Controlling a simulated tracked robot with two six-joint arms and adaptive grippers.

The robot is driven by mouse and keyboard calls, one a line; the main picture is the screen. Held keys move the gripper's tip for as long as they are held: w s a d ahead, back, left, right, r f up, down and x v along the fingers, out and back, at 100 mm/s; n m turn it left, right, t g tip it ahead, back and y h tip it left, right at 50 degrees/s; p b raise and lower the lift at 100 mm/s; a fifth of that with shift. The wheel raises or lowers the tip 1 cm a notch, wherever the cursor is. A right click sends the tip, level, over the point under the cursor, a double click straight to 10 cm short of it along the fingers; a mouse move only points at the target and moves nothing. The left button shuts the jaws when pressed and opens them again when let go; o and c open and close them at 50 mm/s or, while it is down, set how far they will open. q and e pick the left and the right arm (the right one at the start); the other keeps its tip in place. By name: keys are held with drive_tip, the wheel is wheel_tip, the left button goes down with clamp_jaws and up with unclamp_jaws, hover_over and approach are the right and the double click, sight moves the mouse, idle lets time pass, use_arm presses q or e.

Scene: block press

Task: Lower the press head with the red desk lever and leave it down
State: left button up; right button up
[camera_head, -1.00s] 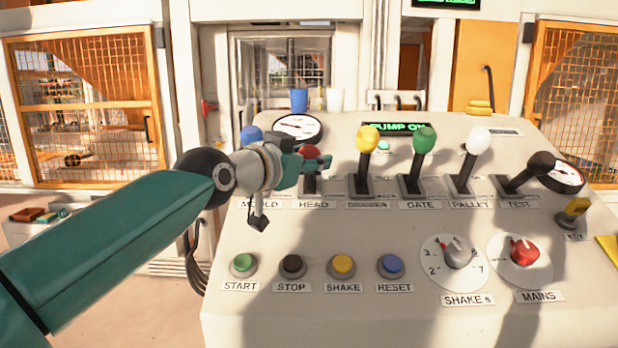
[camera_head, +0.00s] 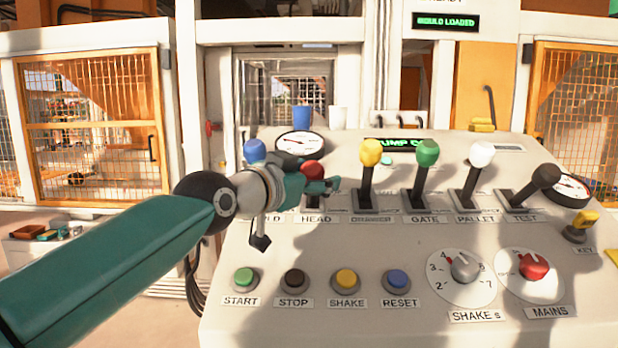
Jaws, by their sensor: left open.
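The red lever (camera_head: 312,169) stands above the HEAD label on the desk (camera_head: 370,245). Its red knob shows, while much of its stem is hidden behind my gripper. My left gripper (camera_head: 324,187) is open at the lever, its teal fingers just below and in front of the knob. I cannot tell whether the fingers touch the lever or lie around it. My right gripper is not in view. The press head cannot be made out through the window (camera_head: 300,100) behind the desk.
A blue-knobbed lever (camera_head: 255,151) is close left of my gripper; a yellow lever (camera_head: 370,165) is to the right. Green (camera_head: 427,160), white (camera_head: 481,160) and black (camera_head: 543,180) levers stand farther right. Push buttons (camera_head: 346,280) line the front. A display (camera_head: 445,21) reads MOULD LOADED.

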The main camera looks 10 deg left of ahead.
use_arm(q)
drive_tip(key=v, duration=1.2)
drive_tip(key=shift+f, duration=0.1)
idle(2.5)
